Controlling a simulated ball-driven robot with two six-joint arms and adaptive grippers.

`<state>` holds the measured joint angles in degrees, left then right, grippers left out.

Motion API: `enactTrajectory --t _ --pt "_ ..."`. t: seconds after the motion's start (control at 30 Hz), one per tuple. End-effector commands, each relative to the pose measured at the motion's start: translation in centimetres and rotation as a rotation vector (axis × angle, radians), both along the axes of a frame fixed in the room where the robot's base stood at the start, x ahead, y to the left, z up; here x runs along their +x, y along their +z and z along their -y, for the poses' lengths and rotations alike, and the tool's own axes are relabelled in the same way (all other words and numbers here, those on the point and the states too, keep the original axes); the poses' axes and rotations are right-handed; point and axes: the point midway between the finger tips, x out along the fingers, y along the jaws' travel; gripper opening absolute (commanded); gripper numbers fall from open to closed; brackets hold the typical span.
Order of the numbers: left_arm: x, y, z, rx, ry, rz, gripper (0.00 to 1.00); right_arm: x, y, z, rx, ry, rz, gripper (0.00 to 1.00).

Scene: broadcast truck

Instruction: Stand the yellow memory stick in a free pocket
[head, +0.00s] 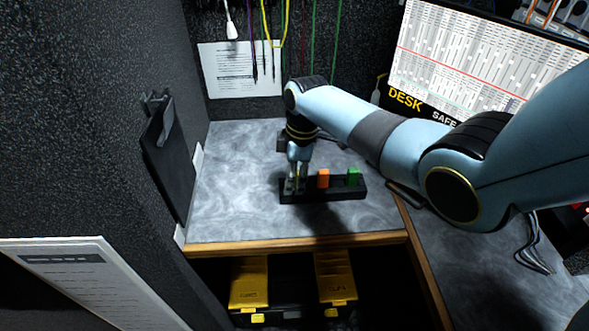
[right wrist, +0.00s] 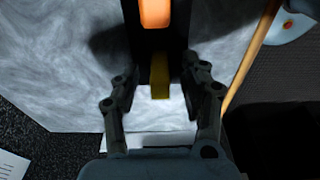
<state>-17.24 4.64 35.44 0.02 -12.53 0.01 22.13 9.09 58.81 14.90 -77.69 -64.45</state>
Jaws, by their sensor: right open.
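The yellow memory stick (right wrist: 160,80) shows in the right wrist view between the two fingers of my right gripper (right wrist: 161,84). It is at the near end of the black pocket block (right wrist: 143,50). The fingers stand apart with gaps on both sides of the stick. In the head view my right gripper (head: 296,180) points down over the left end of the block (head: 325,196) and mostly hides the stick. An orange stick (head: 323,178) and a green stick (head: 353,177) stand in the block farther right. How deep the yellow stick sits is hidden. My left gripper is out of view.
The block stands on a grey marbled worktop (head: 235,205) with a wooden front edge (head: 300,243). Free worktop lies left of and in front of the block. A dark wall with a clipboard (head: 170,160) bounds the left. Cables (head: 275,45) hang behind.

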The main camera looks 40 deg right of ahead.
Motion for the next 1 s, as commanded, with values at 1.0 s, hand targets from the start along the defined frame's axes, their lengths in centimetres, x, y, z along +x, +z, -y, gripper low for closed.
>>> enactTrajectory --t 1.0 --pt "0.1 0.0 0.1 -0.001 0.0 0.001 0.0 -0.7 11.7 1.2 0.0 0.0 0.0 0.45"
